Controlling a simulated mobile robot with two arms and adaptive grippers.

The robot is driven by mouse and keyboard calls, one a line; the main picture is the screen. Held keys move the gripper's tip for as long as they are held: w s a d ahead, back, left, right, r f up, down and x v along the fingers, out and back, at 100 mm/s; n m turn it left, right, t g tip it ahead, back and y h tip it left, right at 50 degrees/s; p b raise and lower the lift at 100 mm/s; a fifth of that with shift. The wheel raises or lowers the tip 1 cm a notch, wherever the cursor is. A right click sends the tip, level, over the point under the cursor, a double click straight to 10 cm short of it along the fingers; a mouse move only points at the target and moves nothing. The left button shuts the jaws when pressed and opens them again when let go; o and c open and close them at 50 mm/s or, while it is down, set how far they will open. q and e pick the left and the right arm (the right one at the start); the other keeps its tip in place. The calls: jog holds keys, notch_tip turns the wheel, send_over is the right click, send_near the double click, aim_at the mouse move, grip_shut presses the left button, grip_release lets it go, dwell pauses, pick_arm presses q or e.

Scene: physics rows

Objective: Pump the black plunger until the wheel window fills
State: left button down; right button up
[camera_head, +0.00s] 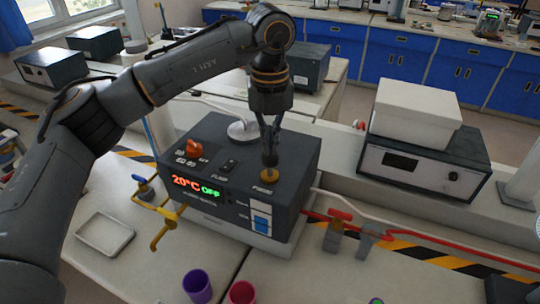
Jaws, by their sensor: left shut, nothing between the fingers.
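A dark box-shaped device (235,215) stands on the bench, with a lit display (195,187) reading "20°C OFF" on its front. A gold collar (265,174) sits at the front right of its top. My left gripper (270,162) points straight down, shut and empty, with its fingertips right over this collar. I cannot tell whether they touch it. No black plunger shows clearly; the fingers may hide it. I cannot pick out a wheel window with certainty. My right gripper is not in view.
An orange knob (193,148) sits on the device's top left. Yellow taps (165,225) stand at its left and a red tap (340,215) at its right.

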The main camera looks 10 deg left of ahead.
pick_arm(q)
jog(key=shift+f+b, duration=1.15)
jog(key=shift+f, duration=0.55)
jog(key=shift+r, duration=0.1)
jog(key=shift+r+p, duration=1.25)
jog(key=shift+r, duration=0.75)
jog(key=shift+r, duration=0.1)
jog(key=shift+r+p, duration=1.6)
jog(key=shift+r, duration=0.85)
jog(key=shift+f, duration=0.1)
